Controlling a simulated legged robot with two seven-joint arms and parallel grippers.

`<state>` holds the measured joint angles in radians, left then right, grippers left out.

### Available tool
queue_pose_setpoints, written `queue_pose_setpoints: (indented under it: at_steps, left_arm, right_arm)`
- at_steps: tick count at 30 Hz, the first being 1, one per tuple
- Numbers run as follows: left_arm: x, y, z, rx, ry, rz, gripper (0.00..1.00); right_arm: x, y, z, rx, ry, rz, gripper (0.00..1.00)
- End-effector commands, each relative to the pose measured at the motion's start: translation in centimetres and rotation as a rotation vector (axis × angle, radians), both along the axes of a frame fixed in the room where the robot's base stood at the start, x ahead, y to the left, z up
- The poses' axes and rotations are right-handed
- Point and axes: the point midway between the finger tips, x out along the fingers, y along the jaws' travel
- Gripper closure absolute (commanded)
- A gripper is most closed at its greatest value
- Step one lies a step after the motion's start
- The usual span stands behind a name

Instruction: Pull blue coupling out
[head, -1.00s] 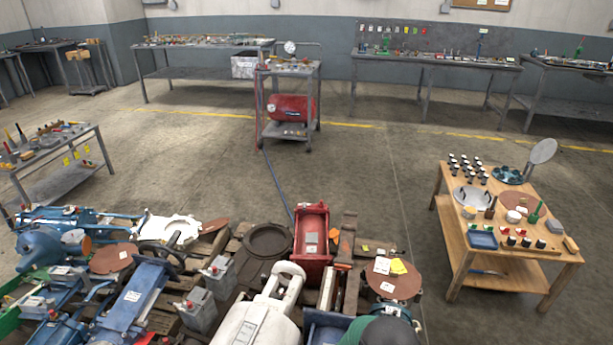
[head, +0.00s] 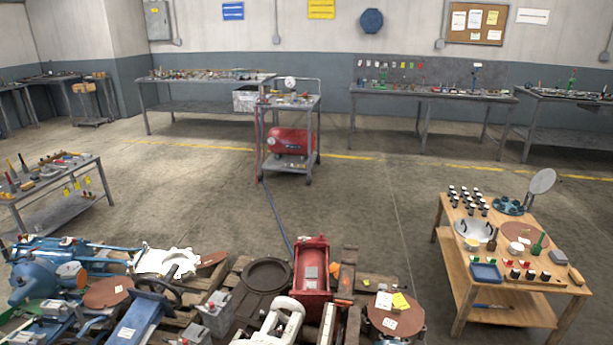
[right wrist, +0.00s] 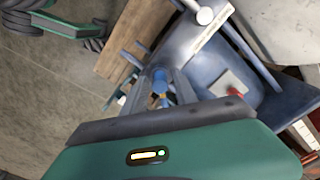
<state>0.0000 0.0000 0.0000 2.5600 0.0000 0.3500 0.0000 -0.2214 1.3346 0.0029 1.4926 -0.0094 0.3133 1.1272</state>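In the right wrist view, my right gripper (right wrist: 163,92) reaches away from its green housing toward a blue-grey metal assembly. Its grey fingers stand on either side of a small blue part with a brass-coloured bit (right wrist: 159,80), which may be the blue coupling. I cannot tell whether the fingers touch it or grip it. A flat blue-grey body (right wrist: 215,62) with a pale label strip lies just beyond to the right. Neither gripper shows in the head view, and I cannot single out the coupling there.
Crowded pallets at the bottom of the head view hold a red casting (head: 311,268), a white housing (head: 166,261), a blue machine (head: 137,318) and a brown disc (head: 396,314). A wooden bench (head: 456,262) stands right. Beyond the pallets the floor (head: 350,205) is mostly clear.

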Motion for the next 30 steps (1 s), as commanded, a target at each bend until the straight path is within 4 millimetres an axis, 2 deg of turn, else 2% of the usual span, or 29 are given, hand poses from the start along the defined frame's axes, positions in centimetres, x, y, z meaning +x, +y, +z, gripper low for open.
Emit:
queue_pose_setpoints:
  at_steps: [1,7,30]
  left_arm:
    - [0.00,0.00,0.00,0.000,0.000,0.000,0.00]
    - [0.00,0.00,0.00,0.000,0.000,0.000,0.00]
    - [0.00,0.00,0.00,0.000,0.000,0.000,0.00]
  right_arm:
    - [0.01,-0.01,0.00,0.000,0.000,0.000,0.74]
    - [0.01,-0.01,0.00,0.000,0.000,0.000,1.00]
    - [0.00,-0.02,-0.01,0.000,0.000,0.000,1.00]
